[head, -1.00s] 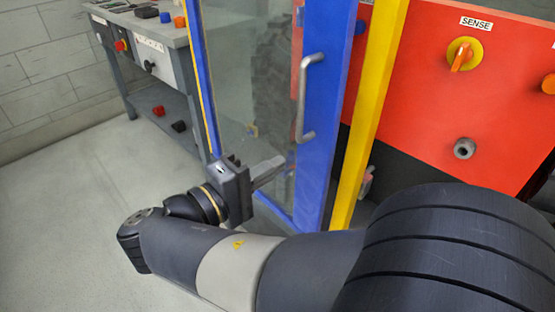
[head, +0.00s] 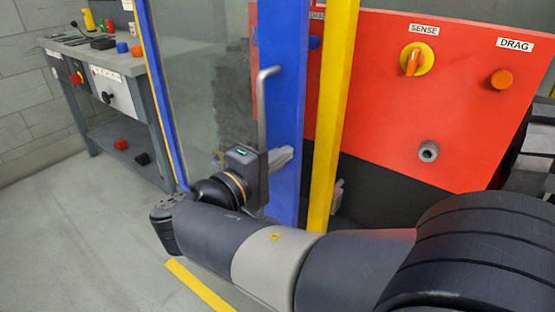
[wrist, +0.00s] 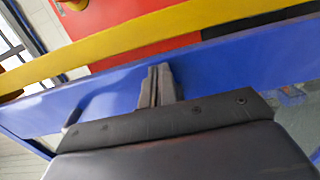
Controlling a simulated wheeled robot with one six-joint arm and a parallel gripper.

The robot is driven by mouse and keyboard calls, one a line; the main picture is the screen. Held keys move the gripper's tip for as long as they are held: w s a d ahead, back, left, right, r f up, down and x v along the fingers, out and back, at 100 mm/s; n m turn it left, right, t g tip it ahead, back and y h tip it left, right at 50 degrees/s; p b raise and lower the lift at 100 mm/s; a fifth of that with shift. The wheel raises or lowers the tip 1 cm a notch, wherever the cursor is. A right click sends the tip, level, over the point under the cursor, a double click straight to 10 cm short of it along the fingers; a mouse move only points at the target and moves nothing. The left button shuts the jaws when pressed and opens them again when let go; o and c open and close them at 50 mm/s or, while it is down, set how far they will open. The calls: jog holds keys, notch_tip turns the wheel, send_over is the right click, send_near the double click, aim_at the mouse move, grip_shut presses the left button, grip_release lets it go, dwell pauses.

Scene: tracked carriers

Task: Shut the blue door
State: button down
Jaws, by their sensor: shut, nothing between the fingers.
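The blue door (head: 283,75) has a blue frame around a clear pane, with a grey bar handle (head: 262,110) on its right stile. It stands beside a yellow post (head: 333,110), with a narrow gap between them in the head view. My gripper (head: 283,156) is shut and empty, its fingers over the door's right stile below the handle. In the wrist view the shut fingers (wrist: 157,85) point at the blue stile (wrist: 215,65), with the yellow post (wrist: 150,32) beyond. Whether the fingertips touch the door cannot be told.
A red panel (head: 460,90) with a SENSE knob (head: 416,60) and a DRAG button (head: 502,79) stands right of the post. A grey workbench (head: 100,58) with small items is at the left. The floor (head: 80,220) at lower left is clear, with a yellow line.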

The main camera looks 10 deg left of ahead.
aim_at(297, 145)
jog(key=x, duration=0.4)
jog(key=shift+w+d, duration=0.1)
jog(key=shift+w, duration=0.15)
jog(key=shift+w+d+r, duration=0.1)
jog(key=shift+w+r, duration=0.05)
jog(key=shift+r, duration=0.05)
jog(key=shift+r, duration=0.1)
